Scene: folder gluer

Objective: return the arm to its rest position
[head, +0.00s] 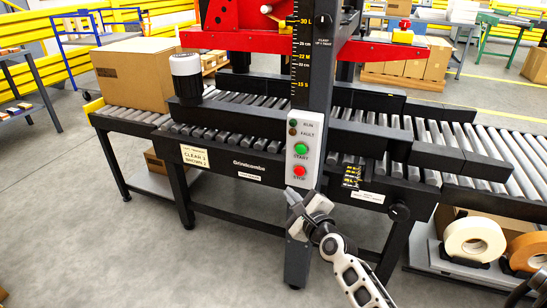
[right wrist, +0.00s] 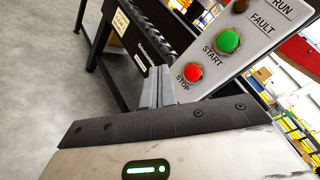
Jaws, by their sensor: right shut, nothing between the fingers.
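My right gripper (head: 293,196) is shut and empty, just below and in front of the control panel (head: 305,147) on the machine's upright column. The panel carries a green START button (head: 301,149) and a red STOP button (head: 299,171). In the right wrist view the shut fingers (right wrist: 157,87) point toward the panel's lower edge, with the red button (right wrist: 193,73) and the green button (right wrist: 227,42) up and to the right. I cannot tell whether the fingertips touch anything. My left gripper is not in view.
A roller conveyor (head: 215,128) runs across behind the column. A cardboard box (head: 137,73) sits on its left end. Tape rolls (head: 474,240) lie on a low shelf at the right. A dark hand knob (head: 399,212) sticks out from the frame.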

